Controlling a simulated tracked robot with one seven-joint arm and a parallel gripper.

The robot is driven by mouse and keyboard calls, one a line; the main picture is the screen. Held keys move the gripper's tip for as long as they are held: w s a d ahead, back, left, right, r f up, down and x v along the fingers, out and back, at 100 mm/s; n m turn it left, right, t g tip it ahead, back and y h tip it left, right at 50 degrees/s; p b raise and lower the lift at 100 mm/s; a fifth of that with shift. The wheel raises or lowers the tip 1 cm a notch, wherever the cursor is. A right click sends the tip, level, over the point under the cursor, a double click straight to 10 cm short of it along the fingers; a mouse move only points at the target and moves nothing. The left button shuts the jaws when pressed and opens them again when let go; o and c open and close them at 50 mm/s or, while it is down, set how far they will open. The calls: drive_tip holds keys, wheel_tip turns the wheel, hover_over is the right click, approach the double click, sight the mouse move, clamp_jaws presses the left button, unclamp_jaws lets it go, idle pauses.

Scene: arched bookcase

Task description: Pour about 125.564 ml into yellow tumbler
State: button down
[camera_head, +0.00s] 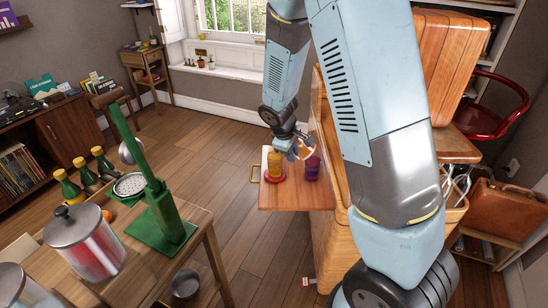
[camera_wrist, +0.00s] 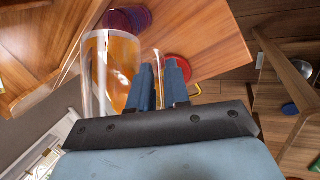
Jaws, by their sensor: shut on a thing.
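The yellow tumbler (camera_head: 274,166) stands upright on a red coaster (camera_head: 267,178) on the pull-out wooden shelf. My gripper (camera_head: 297,153) is above the shelf, just up and right of this tumbler. In the wrist view my gripper (camera_wrist: 166,88) is shut on a clear glass vessel (camera_wrist: 96,70) holding orange liquid (camera_wrist: 124,68). In the head view only a small part of the vessel (camera_head: 308,147) shows, and its exact tilt is unclear. No stream of liquid is visible. In the wrist view the fingers hide most of the yellow tumbler's place; the red coaster shows beside them.
A purple tumbler (camera_head: 312,168) stands right of the yellow one, close below my gripper. The wooden cabinet (camera_head: 346,235) rises just to the right. Open floor (camera_head: 225,130) lies left of the shelf.

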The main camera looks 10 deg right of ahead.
drive_tip(key=shift+a+h+b, duration=0.1)
drive_tip(key=shift+h+b, duration=0.2)
drive_tip(key=shift+b, duration=0.9)
drive_tip(key=r+h+b, duration=0.1)
drive_tip(key=b, duration=0.3)
drive_tip(key=shift+a+r+g+b, duration=0.1)
drive_tip(key=shift+g+b, duration=0.2)
drive_tip(key=shift+r+h, duration=0.2)
drive_tip(key=shift+h, duration=0.1)
drive_tip(key=shift+h, duration=0.5)
drive_tip(key=shift+s+d+g+h, duration=0.15)
drive_tip(key=shift+d+g+h, duration=0.15)
drive_tip(key=shift+g, duration=0.1)
idle(0.4)
drive_tip(key=shift+a+r+n+h, duration=0.1)
drive_tip(key=shift+a+n+h, duration=0.15)
drive_tip(key=shift+h, duration=0.55)
idle(0.5)
drive_tip(key=shift+d, duration=0.1)
